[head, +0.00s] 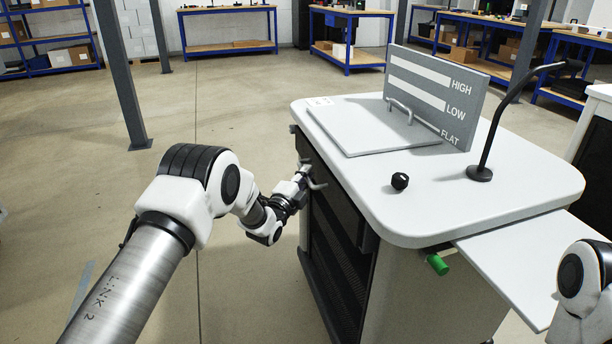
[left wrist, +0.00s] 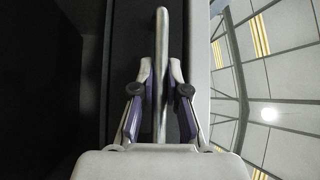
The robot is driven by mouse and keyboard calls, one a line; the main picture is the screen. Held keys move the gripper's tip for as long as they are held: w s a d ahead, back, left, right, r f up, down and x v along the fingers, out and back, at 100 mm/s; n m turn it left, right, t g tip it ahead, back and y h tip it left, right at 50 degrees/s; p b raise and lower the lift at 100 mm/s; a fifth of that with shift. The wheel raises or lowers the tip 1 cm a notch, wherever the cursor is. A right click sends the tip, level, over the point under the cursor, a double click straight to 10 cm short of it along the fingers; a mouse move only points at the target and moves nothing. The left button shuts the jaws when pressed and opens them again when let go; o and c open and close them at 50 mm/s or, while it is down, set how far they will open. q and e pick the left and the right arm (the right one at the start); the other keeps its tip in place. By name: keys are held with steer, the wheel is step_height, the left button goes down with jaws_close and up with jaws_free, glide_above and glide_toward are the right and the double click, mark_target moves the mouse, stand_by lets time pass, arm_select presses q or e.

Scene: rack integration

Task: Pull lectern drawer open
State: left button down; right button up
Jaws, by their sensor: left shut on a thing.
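The lectern (head: 440,205) is a light grey stand with a rounded top and a dark front facing left. A metal handle (head: 318,184) sits high on that dark front, near its far end. My left gripper (head: 306,178) reaches it from the left and is shut on it. In the left wrist view the handle (left wrist: 162,45) is a bar standing between the two fingers, against a dark panel (left wrist: 120,35). The gripper partly hides the handle and drawer front in the head view, so I cannot tell how far the drawer stands out. My right gripper is out of view.
On the top are a hinged plate (head: 365,128), a board marked HIGH, LOW, FLAT (head: 432,92), a black knob (head: 400,181) and a gooseneck microphone (head: 497,115). A side shelf (head: 535,250) and green knob (head: 438,265) are near right. The floor left of the lectern is clear.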

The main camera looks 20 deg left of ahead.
arm_select(q)
steer(key=s+a+p, duration=0.3)
steer(key=s+a, duration=0.3)
steer(key=a, duration=0.3)
steer(key=s+a+p, duration=0.4)
steer(key=s+a, duration=0.3)
steer(key=a, duration=0.3)
steer(key=shift+a, duration=0.15)
steer(key=c, duration=1.2)
jaws_free()
steer(key=v, duration=1.2)
steer(key=shift+a, duration=0.1)
